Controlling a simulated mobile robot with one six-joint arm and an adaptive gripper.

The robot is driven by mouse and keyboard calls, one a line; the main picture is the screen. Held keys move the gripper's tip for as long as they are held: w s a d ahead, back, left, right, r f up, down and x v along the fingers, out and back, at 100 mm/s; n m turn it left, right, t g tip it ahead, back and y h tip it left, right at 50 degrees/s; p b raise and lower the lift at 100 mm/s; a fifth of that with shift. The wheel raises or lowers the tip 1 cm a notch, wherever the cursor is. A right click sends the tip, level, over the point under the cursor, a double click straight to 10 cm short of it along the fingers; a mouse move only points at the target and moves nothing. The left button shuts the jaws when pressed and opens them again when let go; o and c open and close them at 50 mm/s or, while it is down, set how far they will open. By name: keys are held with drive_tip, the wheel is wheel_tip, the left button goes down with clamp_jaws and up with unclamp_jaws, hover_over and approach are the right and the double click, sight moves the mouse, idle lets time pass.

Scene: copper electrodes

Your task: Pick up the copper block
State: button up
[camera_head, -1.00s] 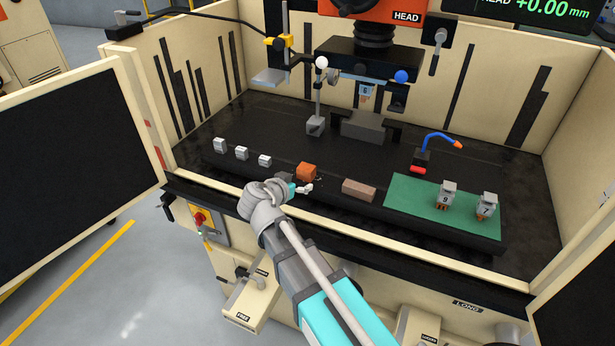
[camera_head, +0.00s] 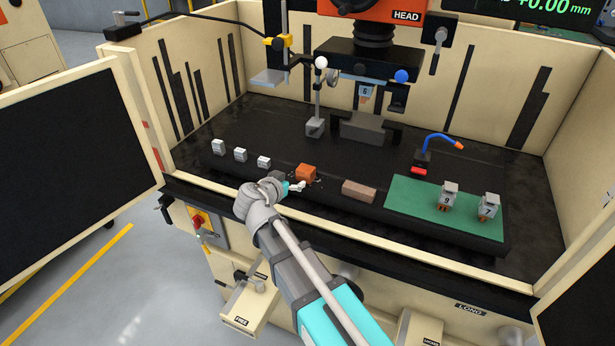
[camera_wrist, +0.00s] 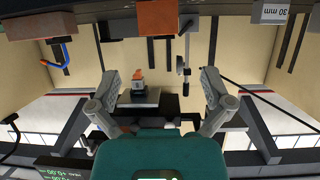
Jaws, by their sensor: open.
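The copper block (camera_head: 306,172) is a small orange-brown cube on the dark ledge at the front of the machine bed. It also shows upright at the top middle of the wrist view (camera_wrist: 158,17), in line with the gap between my fingers. My gripper (camera_head: 297,186) is just on the near side of the block, a little to its left in the head view. In the wrist view my gripper (camera_wrist: 160,84) has its two fingers spread wide with nothing between them. The block is apart from the fingers there.
A dark grey block (camera_head: 277,177) is left of the copper block, partly behind my gripper. Several small white blocks (camera_head: 240,155) stand further left. A pinkish-brown block (camera_head: 359,190) lies right, then a green mat (camera_head: 410,195) with two electrodes. The front wall's edge runs below my gripper.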

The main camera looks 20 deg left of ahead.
sight(303, 173)
drive_tip(key=shift+b+x, duration=0.8)
drive_tip(key=shift+x, duration=1.95)
drive_tip(key=shift+b+x, duration=1.05)
drive_tip(key=shift+x, duration=1.6)
drive_tip(key=shift+s+d, duration=0.1)
drive_tip(key=c, duration=1.3)
